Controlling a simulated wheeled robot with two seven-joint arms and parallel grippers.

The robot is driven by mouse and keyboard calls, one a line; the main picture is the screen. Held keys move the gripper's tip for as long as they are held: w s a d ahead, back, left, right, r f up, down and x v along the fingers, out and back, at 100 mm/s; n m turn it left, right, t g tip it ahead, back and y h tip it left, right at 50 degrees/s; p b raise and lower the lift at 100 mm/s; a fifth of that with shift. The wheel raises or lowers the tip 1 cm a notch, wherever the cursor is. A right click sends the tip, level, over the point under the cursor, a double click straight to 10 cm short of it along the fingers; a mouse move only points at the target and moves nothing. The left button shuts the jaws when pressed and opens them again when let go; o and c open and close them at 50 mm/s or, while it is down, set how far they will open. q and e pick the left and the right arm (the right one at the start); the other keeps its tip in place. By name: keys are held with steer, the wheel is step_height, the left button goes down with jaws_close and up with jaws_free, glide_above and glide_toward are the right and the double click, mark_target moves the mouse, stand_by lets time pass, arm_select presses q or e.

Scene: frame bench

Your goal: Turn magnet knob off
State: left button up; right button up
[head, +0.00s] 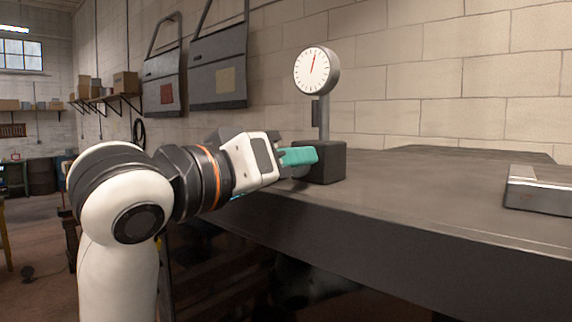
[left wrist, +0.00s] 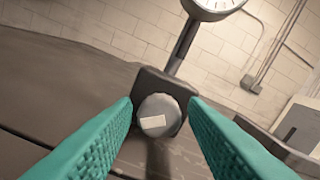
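The magnet base (head: 322,163) is a dark block on the bench, with a post and a round white dial gauge (head: 314,71) above it. In the left wrist view, its round grey knob (left wrist: 158,115) with a pale rectangular mark faces me. My left gripper (head: 299,157) has teal fingers pointing at the block's left side. In the left wrist view, the fingers (left wrist: 160,122) are open, one on each side of the knob. I cannot tell whether they touch it. The knob is mostly hidden behind the fingers in the head view. My right gripper is not in view.
The dark bench top (head: 420,190) is clear around the base. A grey metal box (head: 540,192) lies on the bench at the right. A block wall stands behind, with car door panels (head: 218,65) hung on it. Shelves with boxes are at the far left.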

arm_select(q)
steer(key=shift+o, duration=0.8)
steer(key=shift+s, duration=0.1)
steer(key=shift+s+a+f, duration=0.1)
steer(key=shift+s+f, duration=0.05)
steer(key=b+v, duration=0.6)
steer(key=v, duration=0.5)
steer(key=shift+s+a, duration=0.2)
steer(key=shift+s, duration=0.05)
steer(key=shift+r, duration=0.2)
